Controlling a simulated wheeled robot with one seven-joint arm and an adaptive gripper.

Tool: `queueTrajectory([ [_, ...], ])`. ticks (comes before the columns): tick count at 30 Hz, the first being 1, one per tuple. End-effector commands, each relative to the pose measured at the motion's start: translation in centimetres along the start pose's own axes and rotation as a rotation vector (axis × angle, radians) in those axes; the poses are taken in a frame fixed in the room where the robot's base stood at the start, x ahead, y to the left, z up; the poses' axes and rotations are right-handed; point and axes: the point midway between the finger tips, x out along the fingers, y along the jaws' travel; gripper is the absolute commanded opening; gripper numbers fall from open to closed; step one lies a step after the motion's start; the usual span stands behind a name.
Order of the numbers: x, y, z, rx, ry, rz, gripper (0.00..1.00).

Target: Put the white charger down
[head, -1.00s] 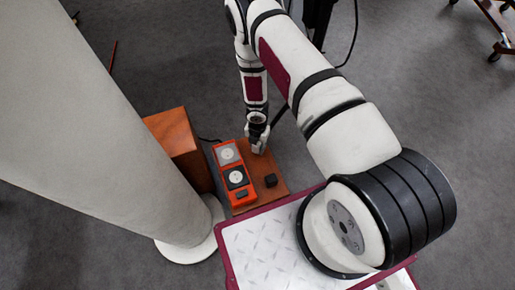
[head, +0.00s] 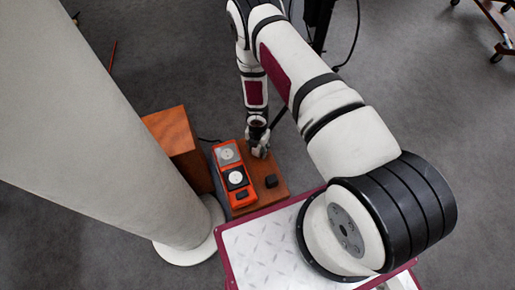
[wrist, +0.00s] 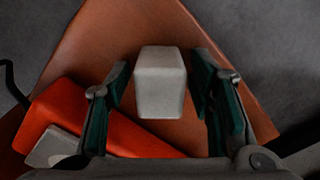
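The white charger (wrist: 160,85) is a small pale block with rounded edges in the wrist view. It stands on, or just over, the brown wooden surface (wrist: 118,38); I cannot tell for sure whether it touches. My gripper (wrist: 160,72) is open around it, one dark green finger pad on each side, with a visible gap to the charger on both sides. In the head view my gripper (head: 260,146) is low over the far part of the wooden top (head: 278,191), beside the orange unit; the charger is hard to make out from the fingers there.
The orange unit (head: 219,179) with grey and black round-socket modules lies left of my gripper; it also shows in the wrist view (wrist: 110,137). A wooden box (head: 172,135) stands to the left.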

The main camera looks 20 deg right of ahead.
Motion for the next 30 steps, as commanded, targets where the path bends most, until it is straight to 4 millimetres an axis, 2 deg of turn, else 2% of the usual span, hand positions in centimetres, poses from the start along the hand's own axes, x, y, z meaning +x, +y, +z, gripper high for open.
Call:
queueTrajectory([
  [8,-0.1,0.0,0.0,0.000,0.000,0.000,0.49],
  [14,-1.6,0.0,0.0,0.000,0.000,0.000,0.49],
  [24,-9.2,0.1,0.1,0.001,0.000,0.002,0.49],
  [30,-12.2,0.0,0.1,0.001,0.000,0.001,0.49],
])
